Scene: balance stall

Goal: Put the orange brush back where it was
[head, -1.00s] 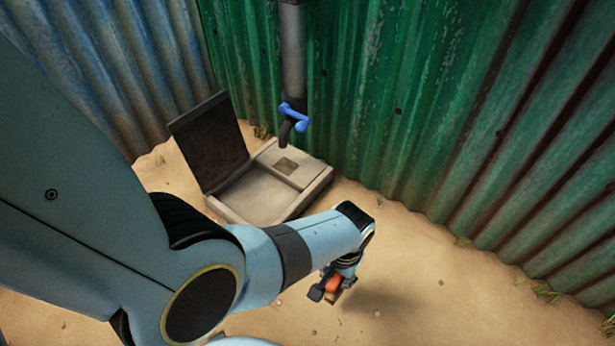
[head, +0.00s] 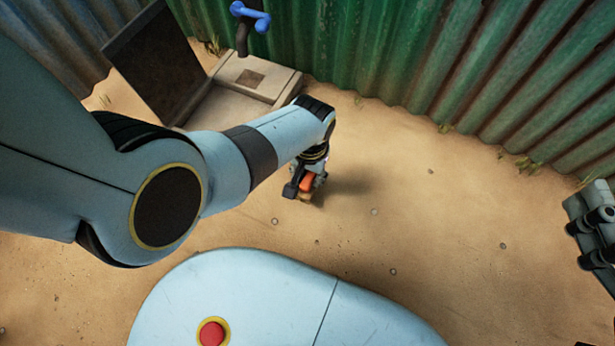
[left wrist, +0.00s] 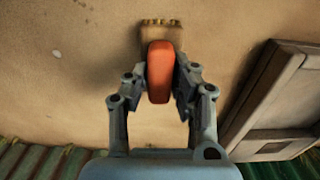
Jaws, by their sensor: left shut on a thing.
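The orange brush (head: 307,182) is in my left gripper (head: 305,188), which is shut on it over the sandy ground. In the left wrist view the orange handle (left wrist: 160,72) stands between the two fingers of the left gripper (left wrist: 157,88). A tan block with a yellowish toothed edge (left wrist: 161,37) shows at its far end. I cannot tell whether the brush touches the ground.
A grey basin (head: 280,79) with a raised dark lid (head: 157,62) lies behind the gripper, below a blue-handled tap (head: 250,15). Corrugated walls (head: 380,45) close the back. Sand between is clear.

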